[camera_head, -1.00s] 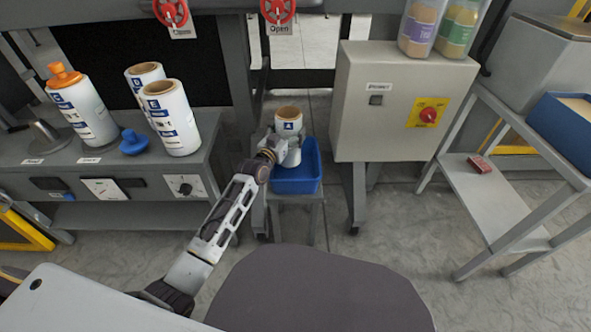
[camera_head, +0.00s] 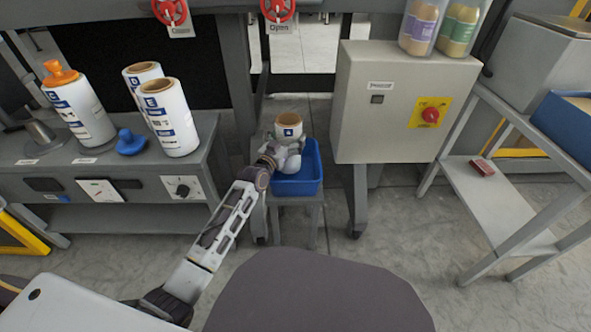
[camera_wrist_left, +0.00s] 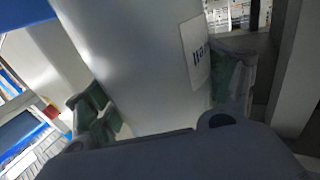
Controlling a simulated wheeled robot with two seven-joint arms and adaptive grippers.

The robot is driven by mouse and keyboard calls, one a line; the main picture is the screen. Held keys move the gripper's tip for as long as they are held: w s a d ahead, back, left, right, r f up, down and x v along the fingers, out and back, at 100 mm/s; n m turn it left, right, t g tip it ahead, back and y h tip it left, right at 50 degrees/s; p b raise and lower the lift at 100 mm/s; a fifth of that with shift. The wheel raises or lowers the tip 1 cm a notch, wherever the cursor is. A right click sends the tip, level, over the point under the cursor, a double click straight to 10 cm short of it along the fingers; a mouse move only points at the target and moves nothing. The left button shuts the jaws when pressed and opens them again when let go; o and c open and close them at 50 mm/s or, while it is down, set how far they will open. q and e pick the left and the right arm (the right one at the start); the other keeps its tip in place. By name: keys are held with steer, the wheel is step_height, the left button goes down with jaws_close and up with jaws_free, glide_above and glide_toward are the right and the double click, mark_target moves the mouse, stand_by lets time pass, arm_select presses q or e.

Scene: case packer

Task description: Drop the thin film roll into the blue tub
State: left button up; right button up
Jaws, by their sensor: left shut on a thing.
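The thin film roll (camera_head: 289,127), white with a brown core and a blue label, stands near upright over the blue tub (camera_head: 297,187) in the head view. My left gripper (camera_head: 287,150) is shut on the roll. The gripper and the roll's lower part hide some of the tub, so I cannot tell how far the roll reaches into it. In the left wrist view the roll (camera_wrist_left: 150,60) fills the middle, between the two finger pads (camera_wrist_left: 165,100). My right gripper is not in view.
The tub stands on a small grey stand (camera_head: 297,204). A grey switch cabinet (camera_head: 400,110) is close on its right. On the left bench are two larger rolls (camera_head: 172,120), an orange-capped roll (camera_head: 80,110) and a blue plug (camera_head: 131,143). The floor in front is clear.

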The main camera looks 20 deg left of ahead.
arm_select(q)
steer(key=o, duration=1.1)
steer(key=shift+c, duration=0.2)
steer(key=v, duration=1.2)
stand_by(0.7)
